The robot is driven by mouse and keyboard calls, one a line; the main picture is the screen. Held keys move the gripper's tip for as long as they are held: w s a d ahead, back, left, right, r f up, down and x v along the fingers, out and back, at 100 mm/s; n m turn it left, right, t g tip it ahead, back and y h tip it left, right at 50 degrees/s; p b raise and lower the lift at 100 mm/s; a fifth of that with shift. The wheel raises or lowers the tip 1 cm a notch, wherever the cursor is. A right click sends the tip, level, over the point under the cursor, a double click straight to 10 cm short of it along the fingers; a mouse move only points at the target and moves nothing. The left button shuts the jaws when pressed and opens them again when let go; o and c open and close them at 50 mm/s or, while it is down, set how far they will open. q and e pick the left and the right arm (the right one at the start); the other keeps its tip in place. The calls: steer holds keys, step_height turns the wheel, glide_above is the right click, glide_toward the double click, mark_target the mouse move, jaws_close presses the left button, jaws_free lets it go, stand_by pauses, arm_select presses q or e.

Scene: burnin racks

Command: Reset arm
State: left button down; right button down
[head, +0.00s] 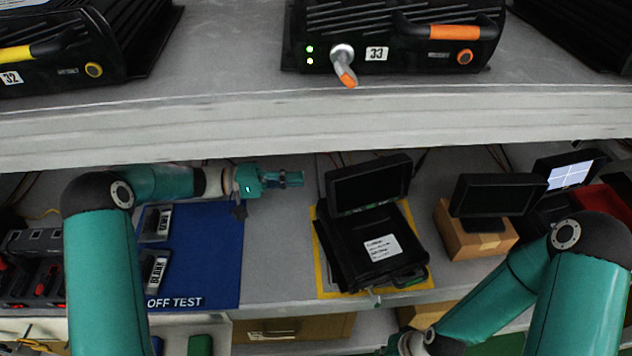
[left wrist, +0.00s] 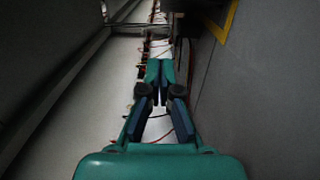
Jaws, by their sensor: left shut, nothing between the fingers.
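My left arm comes in from the left in the head view and reaches under the upper shelf. Its teal gripper (head: 290,179) points right, above the grey lower shelf, between the blue OFF TEST mat and the black case. In the left wrist view the left gripper (left wrist: 162,98) has its fingers together with nothing between them. My right arm is at the lower right of the head view, bent down and left. Its gripper is cut off at the bottom edge, so its fingers do not show.
The upper shelf (head: 300,125) bears black units, one numbered 33 (head: 400,40). Below are the blue mat (head: 215,250) with two labelled items, an open black case (head: 372,240) on a yellow-edged mat, and a monitor (head: 495,195) on a wooden block (head: 470,240). Loose wires show in the left wrist view.

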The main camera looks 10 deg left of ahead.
arm_select(q)
steer(key=a, duration=0.5)
steer(key=shift+s+f, duration=0.1)
steer(key=shift+s, duration=0.25)
steer(key=shift+d, duration=0.15)
